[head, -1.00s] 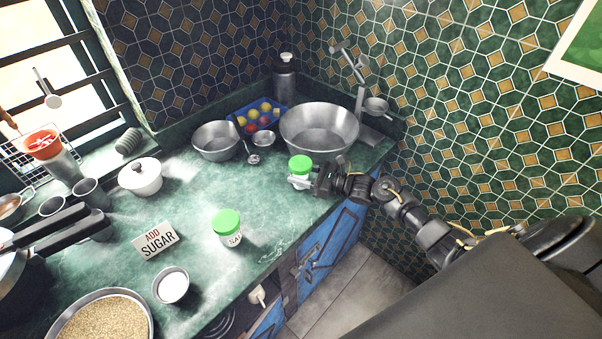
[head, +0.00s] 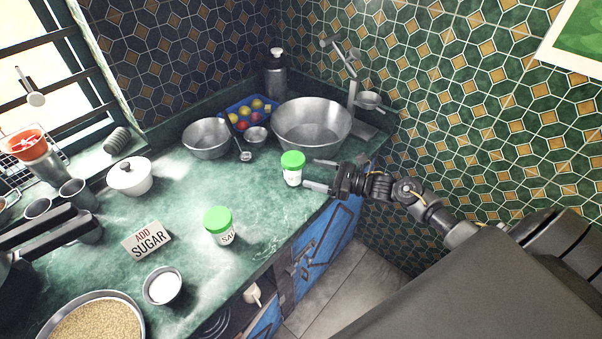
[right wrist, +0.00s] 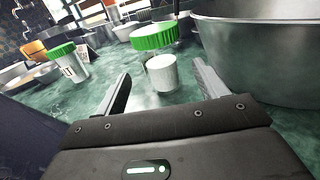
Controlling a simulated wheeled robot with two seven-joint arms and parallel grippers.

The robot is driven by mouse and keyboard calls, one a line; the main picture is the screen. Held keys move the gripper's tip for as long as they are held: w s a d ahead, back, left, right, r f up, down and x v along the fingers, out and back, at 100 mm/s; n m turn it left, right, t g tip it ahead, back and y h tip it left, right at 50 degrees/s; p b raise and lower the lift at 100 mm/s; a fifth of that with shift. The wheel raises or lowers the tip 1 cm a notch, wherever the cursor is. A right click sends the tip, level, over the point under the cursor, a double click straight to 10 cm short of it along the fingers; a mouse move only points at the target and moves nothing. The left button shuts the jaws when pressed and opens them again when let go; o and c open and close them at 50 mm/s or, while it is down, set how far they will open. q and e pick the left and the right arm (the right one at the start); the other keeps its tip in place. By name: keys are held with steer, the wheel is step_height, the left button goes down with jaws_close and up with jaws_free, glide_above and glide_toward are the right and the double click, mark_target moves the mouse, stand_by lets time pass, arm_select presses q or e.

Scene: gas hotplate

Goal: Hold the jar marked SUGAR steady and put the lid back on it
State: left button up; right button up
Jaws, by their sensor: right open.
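A white jar (head: 292,176) with a green lid (head: 293,159) stands upright near the counter's front edge. Its label is too small to read. The lid is on top; I cannot tell whether it is fully seated. In the right wrist view the lid (right wrist: 153,36) and white body (right wrist: 162,73) show just beyond my fingertips. My right gripper (head: 312,174) is open and empty, just right of the jar and apart from it. A second green-lidded jar (head: 219,226), its label starting "SAL", stands nearer, to the left. My left gripper is not in view.
A large metal bowl (head: 313,125) stands close behind the jar. An "ADD SUGAR" card (head: 146,240), a small bowl of white stuff (head: 162,287) and a white lidded pot (head: 130,177) are farther left. Counter (head: 260,206) between the two jars is clear.

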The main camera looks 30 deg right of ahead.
steer(key=b+v, duration=0.1)
steer(key=v, duration=0.3)
steer(key=shift+s+d, duration=0.25)
steer(key=shift+s, duration=0.05)
steer(key=shift+w, duration=0.1)
